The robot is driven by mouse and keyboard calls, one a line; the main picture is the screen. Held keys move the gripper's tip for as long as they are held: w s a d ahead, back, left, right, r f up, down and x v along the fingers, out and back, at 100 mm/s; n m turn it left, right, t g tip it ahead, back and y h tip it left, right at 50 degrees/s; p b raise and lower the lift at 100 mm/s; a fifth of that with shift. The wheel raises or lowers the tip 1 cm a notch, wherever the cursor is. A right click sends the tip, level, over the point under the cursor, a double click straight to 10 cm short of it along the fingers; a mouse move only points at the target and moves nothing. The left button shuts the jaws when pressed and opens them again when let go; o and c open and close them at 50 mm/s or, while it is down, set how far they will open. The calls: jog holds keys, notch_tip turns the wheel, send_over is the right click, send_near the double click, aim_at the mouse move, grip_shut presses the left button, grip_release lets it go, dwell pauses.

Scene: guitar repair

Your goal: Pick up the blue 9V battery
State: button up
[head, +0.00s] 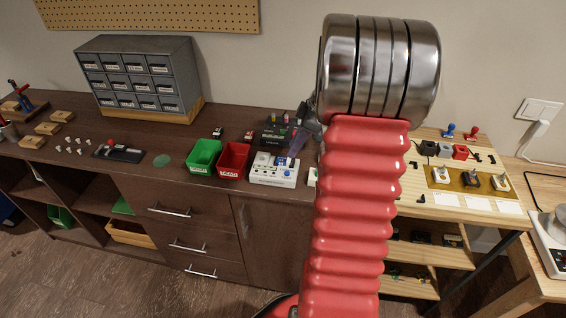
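I cannot make out a blue 9V battery for certain in the head view; my raised red arm hides the middle of the scene. A black holder (274,138) with small coloured items upright in it stands on the dark bench. Part of my gripper (307,130) seems to show as a grey shape just right of this holder, beside the arm. Its fingertips are too small and too covered to tell whether they are open or shut, or whether they hold anything.
A green bin (204,157), a red bin (233,160) and a white device (274,170) stand near the front of the bench (130,170). A grey drawer cabinet (140,75) is at the back left. Small blocks and clamps stand on the light wooden table (415,180) at right.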

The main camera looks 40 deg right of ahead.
aim_at(285, 160)
jog(key=shift+x, duration=2.6)
jog(key=shift+a, duration=0.1)
grip_shut()
jog(key=shift+r, duration=0.1)
notch_tip(285, 160, up, 10)
jog(key=shift+r, duration=1.95)
